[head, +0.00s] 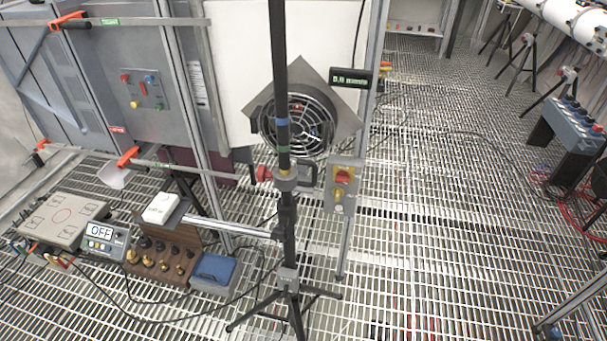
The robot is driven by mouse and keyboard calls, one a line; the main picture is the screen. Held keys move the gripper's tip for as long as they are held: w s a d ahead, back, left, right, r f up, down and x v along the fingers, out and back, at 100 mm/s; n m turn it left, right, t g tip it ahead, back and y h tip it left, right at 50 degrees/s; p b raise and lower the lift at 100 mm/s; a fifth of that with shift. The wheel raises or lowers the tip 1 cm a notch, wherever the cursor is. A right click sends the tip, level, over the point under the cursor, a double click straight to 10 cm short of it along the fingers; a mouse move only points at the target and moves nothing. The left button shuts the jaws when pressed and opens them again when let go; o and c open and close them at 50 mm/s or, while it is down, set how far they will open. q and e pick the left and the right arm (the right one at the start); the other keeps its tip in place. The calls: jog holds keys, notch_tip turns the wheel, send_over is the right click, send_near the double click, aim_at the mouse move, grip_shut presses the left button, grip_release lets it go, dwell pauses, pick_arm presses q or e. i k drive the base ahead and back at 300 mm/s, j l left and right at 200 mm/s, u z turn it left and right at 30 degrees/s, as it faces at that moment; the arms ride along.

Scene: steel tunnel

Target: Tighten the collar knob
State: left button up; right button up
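A black pole (279,60) stands upright on a tripod (288,285) in the middle of the head view. A grey collar (286,181) is clamped around the pole at about mid height. A red knob (263,173) sticks out on the collar's left side, and a black handle (309,176) is on its right side. Blue and green bands mark the pole just above the collar. How tight the knob is cannot be told. Neither of my grippers can be made out in this view.
A round fan (297,125) is behind the pole. A horizontal arm with a white box (160,208) reaches left from the pole. Equipment and cables crowd the left floor; the grating right of the tripod is mostly clear.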

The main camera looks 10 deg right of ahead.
aim_at(263, 173)
jog(key=i+j+z, duration=0.1)
jog(key=j+z, duration=0.3)
jog(key=j, duration=0.25)
jog(key=j+z, duration=0.4)
jog(key=j, duration=0.25)
jog(key=i+j+z, duration=0.25)
jog(key=j+z, duration=0.2)
jog(key=j, duration=0.1)
